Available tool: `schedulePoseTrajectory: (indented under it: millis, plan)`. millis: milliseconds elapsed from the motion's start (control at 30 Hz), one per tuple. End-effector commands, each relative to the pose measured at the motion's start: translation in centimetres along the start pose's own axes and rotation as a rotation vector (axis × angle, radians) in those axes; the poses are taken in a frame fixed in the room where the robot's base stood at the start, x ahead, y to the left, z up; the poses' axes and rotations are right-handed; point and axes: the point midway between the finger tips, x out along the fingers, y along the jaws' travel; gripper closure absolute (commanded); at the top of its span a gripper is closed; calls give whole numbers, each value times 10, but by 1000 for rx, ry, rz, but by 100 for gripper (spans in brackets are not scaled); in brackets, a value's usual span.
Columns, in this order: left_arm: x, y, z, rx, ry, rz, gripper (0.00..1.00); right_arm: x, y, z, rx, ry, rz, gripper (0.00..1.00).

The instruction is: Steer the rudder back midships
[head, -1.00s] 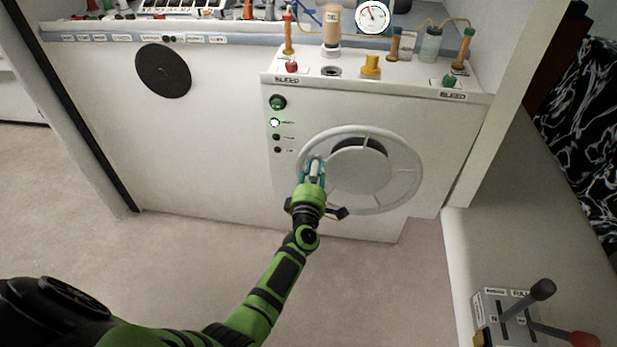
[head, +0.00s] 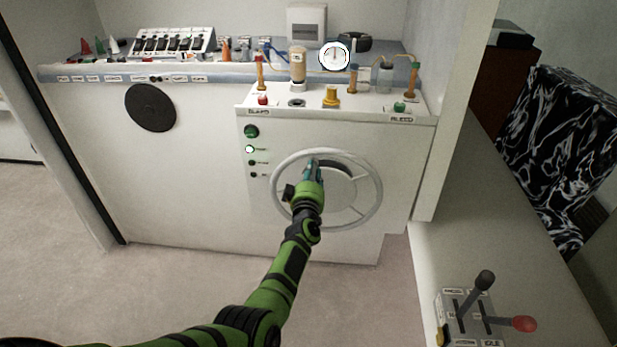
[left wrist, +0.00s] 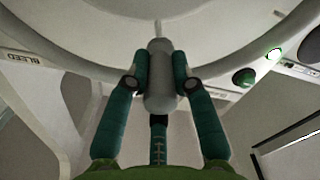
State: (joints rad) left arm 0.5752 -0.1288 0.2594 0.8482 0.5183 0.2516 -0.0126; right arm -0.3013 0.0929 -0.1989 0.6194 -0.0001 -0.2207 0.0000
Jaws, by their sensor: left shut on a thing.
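The grey steering wheel (head: 371,205) is on the front of the white console (head: 400,160). My left gripper (head: 312,172) is at the upper left part of the wheel, in front of it. In the left wrist view its two teal fingers (left wrist: 160,78) are shut on a grey rounded knob (left wrist: 159,100), with the wheel rim (left wrist: 85,68) behind. A round white gauge (head: 335,56) stands behind the console top; its needle looks close to upright, but its marks are too small to read. My right gripper is not in view.
The console top carries a red knob (head: 263,100), a yellow knob (head: 331,95) and a green knob (head: 399,107). A lever box (head: 462,318) sits at the lower right. A switch panel (head: 172,41) stands at the back left. The floor before the console is clear.

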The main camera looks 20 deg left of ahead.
Motion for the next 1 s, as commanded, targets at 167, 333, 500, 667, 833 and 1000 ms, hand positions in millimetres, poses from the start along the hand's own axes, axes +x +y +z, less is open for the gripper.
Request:
schedulePoseTrajectory:
  millis: [167,333,500,667,833,1000]
  plan:
    - [-2,8,9,-9,-16,1,100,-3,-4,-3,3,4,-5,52]
    - [-2,10,11,-12,-18,-1,100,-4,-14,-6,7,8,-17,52]
    - [-2,11,12,-14,-20,-1,100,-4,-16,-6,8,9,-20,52]
    - [-3,10,13,-15,-21,-2,100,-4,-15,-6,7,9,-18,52]
    - [-3,10,14,-15,-22,-2,100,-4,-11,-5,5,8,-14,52]
    - [-2,9,12,-13,-16,-3,52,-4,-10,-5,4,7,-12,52]
